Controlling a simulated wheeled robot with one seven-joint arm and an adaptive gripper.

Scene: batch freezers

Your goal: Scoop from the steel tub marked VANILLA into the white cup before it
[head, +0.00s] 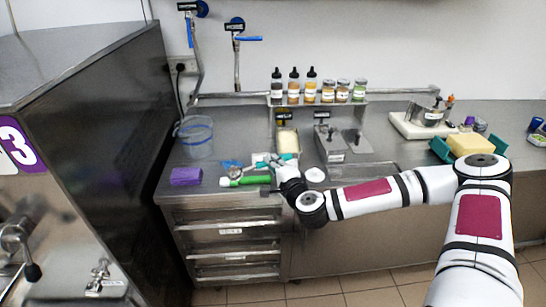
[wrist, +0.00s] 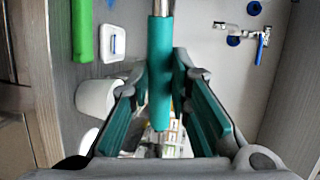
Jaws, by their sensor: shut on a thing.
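My gripper (head: 276,167) is over the counter's front part. In the wrist view my gripper (wrist: 160,105) is shut on a teal scoop handle (wrist: 160,60), with its steel shaft running out of the picture at the top. A white cup (head: 315,174) stands on the counter just right of my gripper, partly hidden by my arm. A tub with pale yellow contents (head: 288,142) stands behind my gripper. A steel tub (head: 329,146) with a dark-knobbed lid stands right of it. The tub labels are too small to read, so I cannot tell which says VANILLA.
A green-handled tool (head: 247,181) and a purple block (head: 186,176) lie left of my gripper. A clear bucket (head: 196,138) stands behind them. Several bottles and jars (head: 312,90) line the back shelf. A yellow sponge (head: 471,144) sits far right. A tall steel machine (head: 105,120) borders the left.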

